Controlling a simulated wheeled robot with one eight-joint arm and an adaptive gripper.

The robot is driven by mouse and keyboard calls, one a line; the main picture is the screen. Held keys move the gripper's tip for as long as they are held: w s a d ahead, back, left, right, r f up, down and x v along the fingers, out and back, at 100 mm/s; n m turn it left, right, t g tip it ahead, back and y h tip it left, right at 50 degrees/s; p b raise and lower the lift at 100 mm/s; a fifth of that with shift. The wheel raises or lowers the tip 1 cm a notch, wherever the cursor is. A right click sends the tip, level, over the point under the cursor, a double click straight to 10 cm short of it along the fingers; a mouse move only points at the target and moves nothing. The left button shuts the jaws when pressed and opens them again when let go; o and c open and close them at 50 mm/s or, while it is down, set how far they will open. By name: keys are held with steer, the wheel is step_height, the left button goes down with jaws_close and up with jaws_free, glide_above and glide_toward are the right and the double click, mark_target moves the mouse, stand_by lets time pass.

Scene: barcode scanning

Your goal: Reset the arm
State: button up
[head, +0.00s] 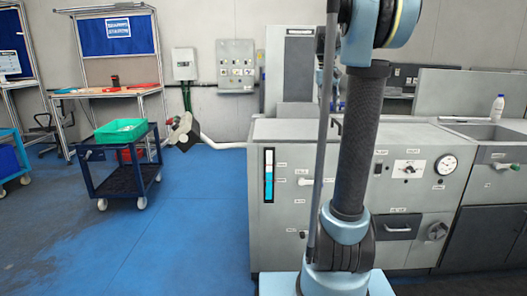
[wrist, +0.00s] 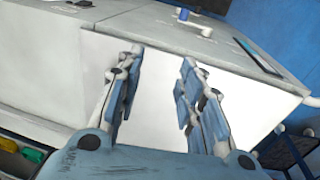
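My gripper (wrist: 161,62) shows in the wrist view with its two blue-grey jointed fingers apart. Nothing is between them; only the bright pale side of a large cabinet-like machine shows in the gap. I cannot tell how far the fingers are from that side. In the head view my arm stands upright, right of the middle, in front of a grey control machine (head: 285,228). My gripper cannot be made out in that view.
A dark blue cart (head: 120,178) with a green bin (head: 121,131) stands on the left. A workbench (head: 108,91) is behind it. A white bottle (head: 497,108) stands by a sink at the right.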

steer(key=s+a+f, duration=0.3)
steer(key=s+f, duration=0.3)
steer(key=s, duration=0.4)
steer(key=s+a+f, duration=0.2)
steer(key=s+f, duration=0.4)
steer(key=s, duration=0.4)
steer(key=s+a+f+t+y, duration=0.1)
steer(key=s+a+f, duration=0.2)
steer(key=s+f, duration=1.2)
step_height(320, 180, down, 2)
steer(key=shift+a+f+y, duration=0.15)
steer(key=shift+y, duration=0.15)
